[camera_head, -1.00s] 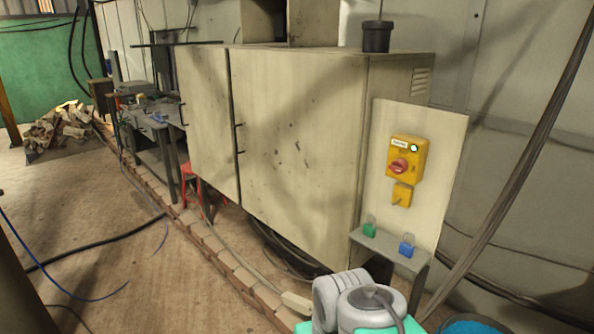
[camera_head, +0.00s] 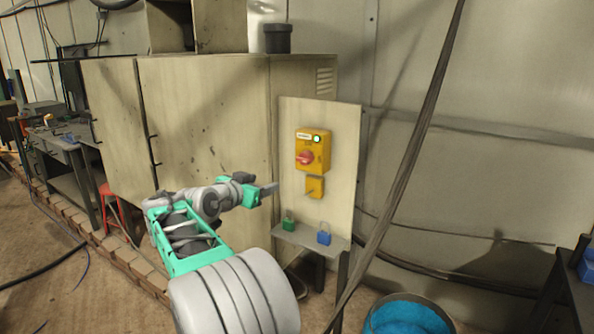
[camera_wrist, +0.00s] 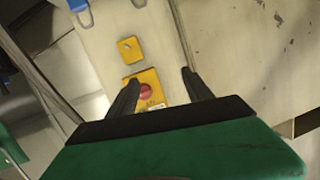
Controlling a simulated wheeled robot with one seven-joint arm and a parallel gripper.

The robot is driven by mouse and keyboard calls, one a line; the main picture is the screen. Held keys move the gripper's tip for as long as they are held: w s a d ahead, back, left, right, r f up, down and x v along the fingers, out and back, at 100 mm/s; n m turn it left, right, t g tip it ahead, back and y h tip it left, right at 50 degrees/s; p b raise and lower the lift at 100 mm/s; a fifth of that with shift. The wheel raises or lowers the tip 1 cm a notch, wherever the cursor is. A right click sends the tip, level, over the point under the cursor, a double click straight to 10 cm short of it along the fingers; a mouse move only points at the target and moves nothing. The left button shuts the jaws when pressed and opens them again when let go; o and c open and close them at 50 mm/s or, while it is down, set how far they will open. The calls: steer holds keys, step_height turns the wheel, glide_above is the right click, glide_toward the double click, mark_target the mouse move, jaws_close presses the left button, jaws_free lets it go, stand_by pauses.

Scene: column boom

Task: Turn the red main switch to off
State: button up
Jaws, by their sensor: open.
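The red main switch (camera_head: 305,158) is a red rotary knob on a yellow box (camera_head: 312,149), with a lit green lamp (camera_head: 317,139) above it. The box is mounted on a pale upright panel (camera_head: 345,175). A small yellow plate (camera_head: 315,187) sits below it. My gripper (camera_head: 272,188) is in front of the panel's left edge, lower than the knob and apart from it. In the wrist view the open fingers (camera_wrist: 160,88) point toward the panel, and the red knob (camera_wrist: 145,91) shows between them, partly beside the left finger. Nothing is held.
A small shelf (camera_head: 305,241) under the panel holds a green padlock (camera_head: 289,224) and a blue padlock (camera_head: 324,234). A beige cabinet (camera_head: 205,120) stands left. A slanting dark pole (camera_head: 400,170) and a blue-filled tub (camera_head: 408,315) are at the right.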

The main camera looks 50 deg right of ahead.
mark_target(301, 160)
steer(key=s+d+r+m+g+h, duration=0.1)
steer(key=d, duration=0.3)
steer(key=s+d+r+m+g+h+p, duration=0.1)
steer(key=d, duration=0.3)
steer(key=s+d+r+m+g+h, duration=0.1)
steer(key=d, duration=0.3)
steer(key=shift+s+r+p, duration=0.2)
steer(key=shift+r+p, duration=0.15)
steer(key=shift+p, duration=0.05)
steer(key=shift+w+d+f, duration=0.1)
steer(key=shift+d, duration=0.4)
steer(key=shift+c, duration=0.5)
jaws_close()
